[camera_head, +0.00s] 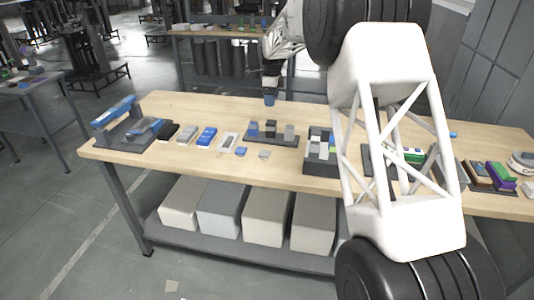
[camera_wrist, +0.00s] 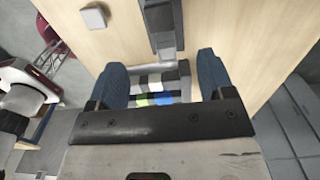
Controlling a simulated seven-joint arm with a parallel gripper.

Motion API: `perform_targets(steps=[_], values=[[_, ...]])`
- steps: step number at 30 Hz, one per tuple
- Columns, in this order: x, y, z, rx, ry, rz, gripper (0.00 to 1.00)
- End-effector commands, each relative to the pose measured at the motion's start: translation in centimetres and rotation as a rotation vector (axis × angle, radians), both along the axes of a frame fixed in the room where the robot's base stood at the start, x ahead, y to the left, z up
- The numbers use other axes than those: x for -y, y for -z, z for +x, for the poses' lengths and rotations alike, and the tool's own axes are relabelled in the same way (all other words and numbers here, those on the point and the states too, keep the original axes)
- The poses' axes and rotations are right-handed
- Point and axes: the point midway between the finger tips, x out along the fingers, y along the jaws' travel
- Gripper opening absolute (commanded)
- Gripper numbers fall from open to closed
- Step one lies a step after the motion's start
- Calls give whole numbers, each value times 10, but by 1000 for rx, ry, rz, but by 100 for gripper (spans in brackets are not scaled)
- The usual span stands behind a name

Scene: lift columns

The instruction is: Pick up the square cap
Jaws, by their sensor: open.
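A small grey square piece (camera_head: 264,154) lies flat on the wooden table near its front edge. It looks like the square cap, though I cannot be sure. A similar pale grey square piece (camera_wrist: 94,17) lies on bare wood at the upper left of the wrist view. A small blue square piece (camera_head: 241,151) lies just left of the grey one in the head view. My gripper (camera_head: 270,97) is above the table's back part, apart from these pieces. In the wrist view its blue fingers (camera_wrist: 163,78) are spread, with no held object visible between them.
Below the fingers is a tray (camera_wrist: 183,68) of small coloured blocks. The table (camera_head: 170,102) also bears a dark block holder (camera_head: 287,142), another block tray (camera_head: 313,164) and a white-and-blue box (camera_head: 206,137). My own white arm link hides part of the table's right.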

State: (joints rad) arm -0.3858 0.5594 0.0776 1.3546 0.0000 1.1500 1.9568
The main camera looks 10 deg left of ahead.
Motion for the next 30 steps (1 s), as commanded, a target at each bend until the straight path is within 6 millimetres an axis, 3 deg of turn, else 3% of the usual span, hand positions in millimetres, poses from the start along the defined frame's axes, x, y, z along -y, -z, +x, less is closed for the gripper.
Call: perform_targets(steps=[14,20,30], values=[[-1,9,-12,-1,7,0,74],[-3,31,-40,-2,30,-1,74],[-3,80,-106,-1,80,-1,74]])
